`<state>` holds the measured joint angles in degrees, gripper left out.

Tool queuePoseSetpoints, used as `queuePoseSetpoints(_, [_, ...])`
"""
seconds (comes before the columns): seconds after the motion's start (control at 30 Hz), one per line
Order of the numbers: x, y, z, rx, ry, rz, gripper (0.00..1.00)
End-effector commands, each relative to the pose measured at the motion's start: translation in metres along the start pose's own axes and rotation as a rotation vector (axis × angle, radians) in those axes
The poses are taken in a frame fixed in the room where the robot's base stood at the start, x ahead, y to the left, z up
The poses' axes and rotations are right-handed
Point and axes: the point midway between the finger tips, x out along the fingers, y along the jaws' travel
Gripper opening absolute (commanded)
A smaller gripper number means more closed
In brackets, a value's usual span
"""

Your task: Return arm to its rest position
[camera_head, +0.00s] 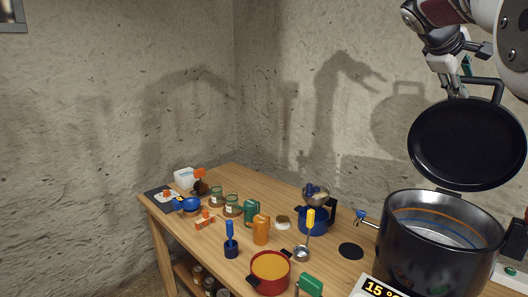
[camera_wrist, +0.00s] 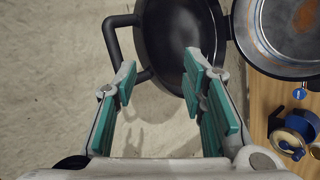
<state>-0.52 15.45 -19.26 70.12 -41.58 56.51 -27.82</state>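My gripper (camera_head: 456,84) is at the upper right of the head view, just above and beside the handle of the black lid. The wrist view shows my gripper (camera_wrist: 160,76) with its green-padded fingers spread wide and nothing held between them. The black lid (camera_head: 466,146) stands tilted up above the large dark pot (camera_head: 415,245), whose top is open. In the wrist view the lid (camera_wrist: 172,38) lies beyond the fingertips. Its handle (camera_wrist: 112,38) passes close to the left fingertip; whether they touch I cannot tell.
The wooden table (camera_head: 225,190) holds a red pot (camera_head: 269,272), a blue pot (camera_head: 313,221), a ladle (camera_head: 302,253), orange and green mugs, and jars. Bare walls stand behind it. The space above the table's left and middle is clear.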

Motion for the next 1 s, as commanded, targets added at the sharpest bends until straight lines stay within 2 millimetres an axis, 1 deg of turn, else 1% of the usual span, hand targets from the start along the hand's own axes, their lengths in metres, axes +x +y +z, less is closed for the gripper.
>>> queuePoseSetpoints(0.03, [-0.012,-0.015,0.011,0.041,0.027,-0.054,0.38])
queuePoseSetpoints(0.17, [-0.041,-0.062,0.034,0.143,0.086,-0.194,0.38])
queuePoseSetpoints(0.37, [-0.096,-0.143,0.070,0.279,0.153,-0.400,0.38])
queuePoseSetpoints(0.4, [-0.107,-0.160,0.077,0.302,0.162,-0.440,0.38])
queuePoseSetpoints(0.47, [-0.124,-0.186,0.090,0.336,0.172,-0.497,0.38])
queuePoseSetpoints(0.5, [-0.135,-0.204,0.098,0.357,0.178,-0.535,0.38])
queuePoseSetpoints(0.57, [-0.152,-0.231,0.111,0.390,0.183,-0.589,0.38])
queuePoseSetpoints(0.6, [-0.162,-0.250,0.121,0.410,0.184,-0.624,0.38])
queuePoseSetpoints(0.67, [-0.177,-0.278,0.135,0.440,0.184,-0.675,0.38])
queuePoseSetpoints(0.7, [-0.186,-0.297,0.145,0.458,0.181,-0.707,0.38])
queuePoseSetpoints(0.8, [-0.205,-0.340,0.169,0.501,0.168,-0.776,0.38])
queuePoseSetpoints(0.9, [-0.217,-0.375,0.188,0.533,0.151,-0.827,0.38])
queuePoseSetpoints(1.0, [-0.224,-0.398,0.201,0.556,0.136,-0.858,0.38])
